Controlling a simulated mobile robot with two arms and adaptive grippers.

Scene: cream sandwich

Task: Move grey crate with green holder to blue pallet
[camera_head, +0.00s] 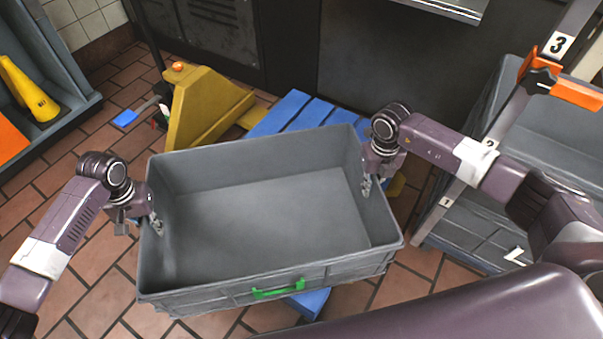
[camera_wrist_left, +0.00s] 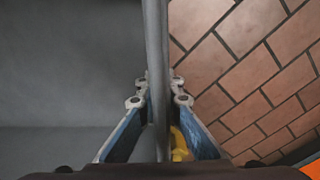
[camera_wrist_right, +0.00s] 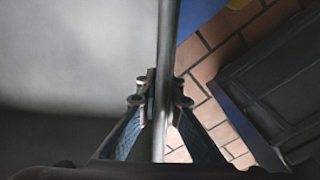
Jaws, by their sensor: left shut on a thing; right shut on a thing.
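The grey crate (camera_head: 270,205) is empty and held between my two grippers, above the blue pallet (camera_head: 293,112). Its green holder (camera_head: 278,289) is on the near side wall. My left gripper (camera_head: 155,222) is shut on the crate's left rim; the rim runs between its fingers in the left wrist view (camera_wrist_left: 158,110). My right gripper (camera_head: 367,185) is shut on the right rim, which also passes between its fingers in the right wrist view (camera_wrist_right: 162,115). Blue slats show beyond the crate's far side and a blue piece below its near side; the crate hides the rest.
A yellow pallet jack (camera_head: 203,108) stands behind the crate on the left. A grey rack with numbered posts and grey crates (camera_head: 480,215) stands close on the right. A grey bin with yellow and orange things (camera_head: 45,85) is at far left. Tiled floor (camera_head: 95,255) is free at left.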

